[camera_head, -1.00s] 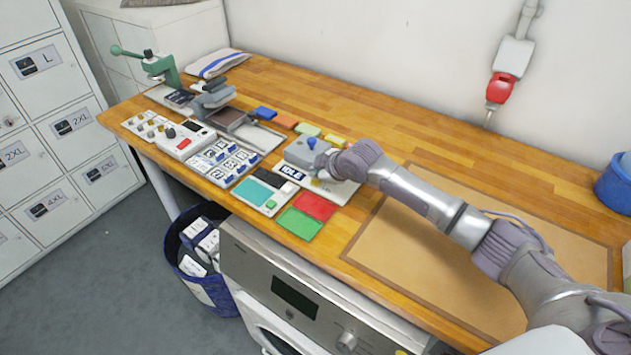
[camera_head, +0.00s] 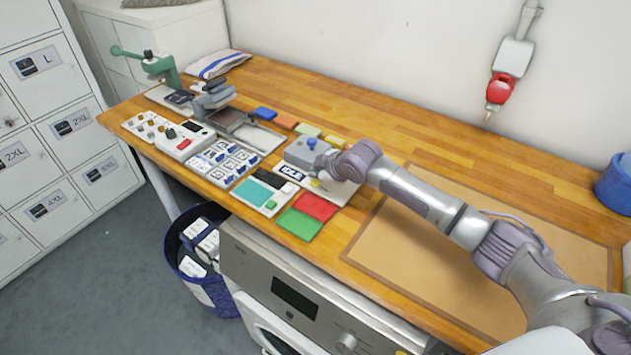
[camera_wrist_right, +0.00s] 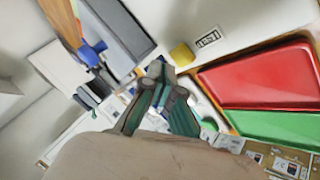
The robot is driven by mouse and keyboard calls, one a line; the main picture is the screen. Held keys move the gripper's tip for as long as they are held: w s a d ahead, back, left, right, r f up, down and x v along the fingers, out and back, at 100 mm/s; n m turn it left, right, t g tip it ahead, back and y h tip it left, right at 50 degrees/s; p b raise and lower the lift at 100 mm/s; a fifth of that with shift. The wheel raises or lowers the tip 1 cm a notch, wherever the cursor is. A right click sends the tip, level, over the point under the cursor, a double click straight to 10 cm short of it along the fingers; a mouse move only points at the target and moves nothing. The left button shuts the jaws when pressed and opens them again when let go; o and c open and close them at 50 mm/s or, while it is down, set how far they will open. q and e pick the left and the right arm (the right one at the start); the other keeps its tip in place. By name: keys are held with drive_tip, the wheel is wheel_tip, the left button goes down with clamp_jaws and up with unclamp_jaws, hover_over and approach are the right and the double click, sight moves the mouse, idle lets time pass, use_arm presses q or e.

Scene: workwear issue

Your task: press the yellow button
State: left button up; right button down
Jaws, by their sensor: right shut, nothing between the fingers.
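The yellow button (camera_wrist_right: 182,54) is a small round cap on a pale panel (camera_wrist_right: 235,22) in the right wrist view, beside a small display. In the head view the button (camera_head: 315,182) shows as a small yellow spot just below my right gripper. My right gripper (camera_head: 322,168) is shut and empty, reaching in from the right over the panel. In the right wrist view its dark fingertips (camera_wrist_right: 165,76) are close to the button, a little to its lower left; I cannot tell whether they touch it. My left gripper is not in view.
A grey box with a blue knob (camera_head: 311,143) stands right behind the gripper. Red (camera_head: 315,206) and green (camera_head: 299,224) pads lie in front. Several control panels and a green press (camera_head: 160,66) line the left. A brown mat (camera_head: 440,255) lies under my arm.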

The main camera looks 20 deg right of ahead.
sight(317, 183)
drive_tip(key=shift+f, duration=0.2)
drive_tip(key=shift+f, duration=0.2)
drive_tip(key=shift+f, duration=0.55)
idle(0.7)
drive_tip(key=shift+r+p, duration=0.75)
drive_tip(key=shift+r, duration=0.2)
wheel_tip(317, 183, up, 5)
drive_tip(key=p, duration=0.4)
drive_tip(key=shift+p, duration=0.4)
